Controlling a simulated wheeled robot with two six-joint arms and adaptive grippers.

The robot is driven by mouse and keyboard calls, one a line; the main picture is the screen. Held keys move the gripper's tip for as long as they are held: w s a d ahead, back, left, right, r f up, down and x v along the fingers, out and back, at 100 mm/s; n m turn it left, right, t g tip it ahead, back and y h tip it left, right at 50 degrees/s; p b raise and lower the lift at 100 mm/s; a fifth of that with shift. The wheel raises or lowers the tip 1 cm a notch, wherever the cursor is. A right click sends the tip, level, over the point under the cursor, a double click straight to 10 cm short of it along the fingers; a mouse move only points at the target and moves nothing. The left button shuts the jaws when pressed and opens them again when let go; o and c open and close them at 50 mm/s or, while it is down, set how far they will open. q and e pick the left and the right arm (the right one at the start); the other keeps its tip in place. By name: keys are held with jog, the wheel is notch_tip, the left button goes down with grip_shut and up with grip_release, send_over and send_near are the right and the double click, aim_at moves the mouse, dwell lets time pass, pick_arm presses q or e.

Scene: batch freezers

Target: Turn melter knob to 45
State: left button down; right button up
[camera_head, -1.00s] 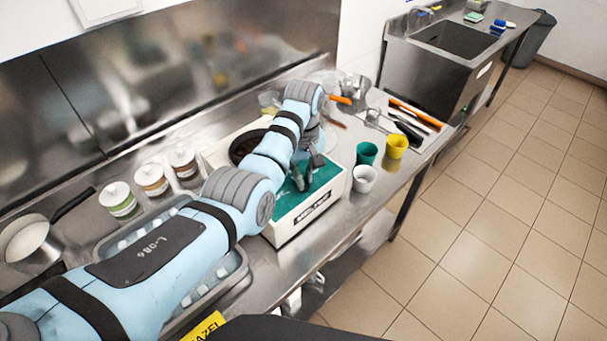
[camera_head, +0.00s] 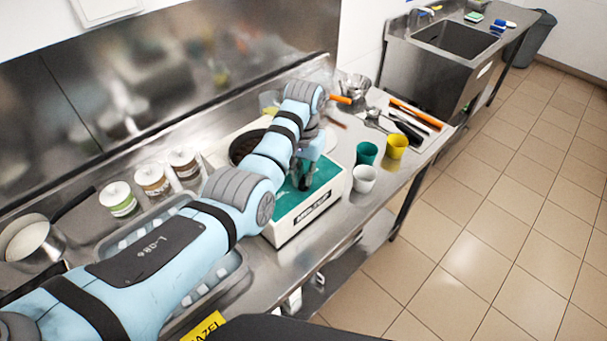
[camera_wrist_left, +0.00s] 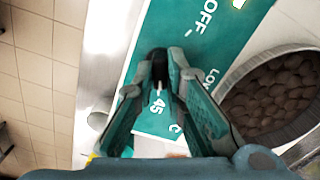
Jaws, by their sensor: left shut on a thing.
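The melter (camera_head: 300,219) is a white box with a green top panel, standing on the steel counter in the head view. My left gripper (camera_head: 304,183) reaches down onto that panel. In the left wrist view, my left gripper (camera_wrist_left: 163,62) is shut on the dark melter knob (camera_wrist_left: 159,56), which is mostly hidden between the fingertips. A light mark on the knob's near side points toward the printed 45. The panel (camera_wrist_left: 190,28) also carries the words OFF and LOW. The melter's round well (camera_wrist_left: 270,95) holds brown pieces. My right gripper is not in view.
Green (camera_head: 367,153), yellow (camera_head: 397,146) and white (camera_head: 364,179) cups stand right of the melter. Several jars (camera_head: 152,180) and a pan (camera_head: 30,243) are at left. A grey rack (camera_head: 232,283) lies under my arm. Utensils (camera_head: 408,130) lie farther back.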

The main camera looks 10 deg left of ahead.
aim_at(303, 179)
pick_arm(q)
jog(key=shift+s+f+m, duration=0.2)
jog(key=shift+m, duration=0.2)
jog(key=c, duration=1.6)
grip_release()
jog(key=shift+c, duration=0.2)
jog(key=shift+w+r, duration=0.1)
jog(key=shift+r, duration=0.15)
notch_tip(303, 179, up, 7)
jog(key=shift+r, duration=0.15)
